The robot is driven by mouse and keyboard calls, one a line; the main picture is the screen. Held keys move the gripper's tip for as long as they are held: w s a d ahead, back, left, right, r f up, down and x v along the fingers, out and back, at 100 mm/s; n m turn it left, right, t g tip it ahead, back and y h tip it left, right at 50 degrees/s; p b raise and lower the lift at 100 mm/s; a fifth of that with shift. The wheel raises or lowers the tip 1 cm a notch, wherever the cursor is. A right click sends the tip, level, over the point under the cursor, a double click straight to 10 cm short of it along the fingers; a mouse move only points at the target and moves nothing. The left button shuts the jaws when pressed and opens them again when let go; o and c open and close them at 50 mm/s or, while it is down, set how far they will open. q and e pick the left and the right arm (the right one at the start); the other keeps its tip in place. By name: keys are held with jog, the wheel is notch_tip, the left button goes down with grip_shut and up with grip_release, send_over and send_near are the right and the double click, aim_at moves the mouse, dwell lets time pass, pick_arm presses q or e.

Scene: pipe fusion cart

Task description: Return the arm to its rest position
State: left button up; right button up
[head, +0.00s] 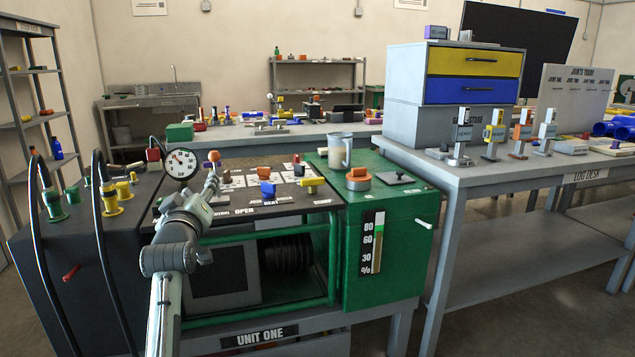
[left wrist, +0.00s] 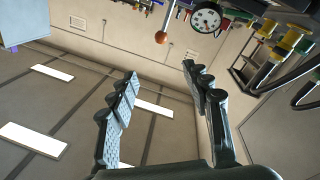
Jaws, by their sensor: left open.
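My left arm comes up from the bottom of the head view, in front of the green pipe fusion cart marked UNIT ONE (head: 262,336). My left gripper (head: 212,182) is over the left part of the cart's control panel (head: 235,212). In the left wrist view, the two fingers of my left gripper (left wrist: 160,71) stand wide apart with nothing between them. An orange ball knob (head: 214,156) shows just beyond the fingertips in the head view. In the left wrist view this orange ball (left wrist: 161,37) is beyond the fingers, not touching them. My right gripper is not in view.
A pressure gauge (head: 181,164) stands close to the left of the gripper. Black hoses with yellow fittings (head: 110,199) rise farther left. A clear jug (head: 339,150) and an orange knob (head: 358,179) are on the green cabinet. The log desk (head: 500,174) is at the right.

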pick_arm(q)
jog(key=s+a+r+m+y, duration=0.2)
jog(key=a+r, duration=0.2)
jog(key=a, duration=0.5)
jog(key=s+a+r+m+y, duration=0.15)
jog(key=a+r, duration=0.25)
jog(key=a, duration=0.4)
jog(key=s+a+r+m+y, duration=0.2)
jog(key=a+r, duration=0.2)
jog(key=a, duration=0.5)
jog(key=s+d+f+m+g+h, duration=0.1)
jog(key=s+f+g, duration=0.2)
jog(key=f, duration=1.4)
jog(key=s+d+f+m+g+h, duration=0.2)
jog(key=s+f+g, duration=0.15)
jog(key=f, duration=1.35)
jog(key=s+d+f+m+g, duration=0.15)
jog(key=s+f+g, duration=0.25)
jog(key=s+f, duration=0.95)
jog(key=s+d+f+m+g, duration=0.15)
jog(key=s+f+g, duration=0.25)
jog(key=s+f, duration=1)
jog(key=s+d+f+n+h, duration=0.1)
jog(key=d+f+h, duration=0.1)
jog(key=d, duration=0.7)
jog(key=s+d+f+n+h, duration=0.1)
jog(key=s+d+f+h, duration=0.1)
jog(key=d, duration=0.7)
jog(key=shift+s+g, duration=0.2)
jog(key=shift+g, duration=0.25)
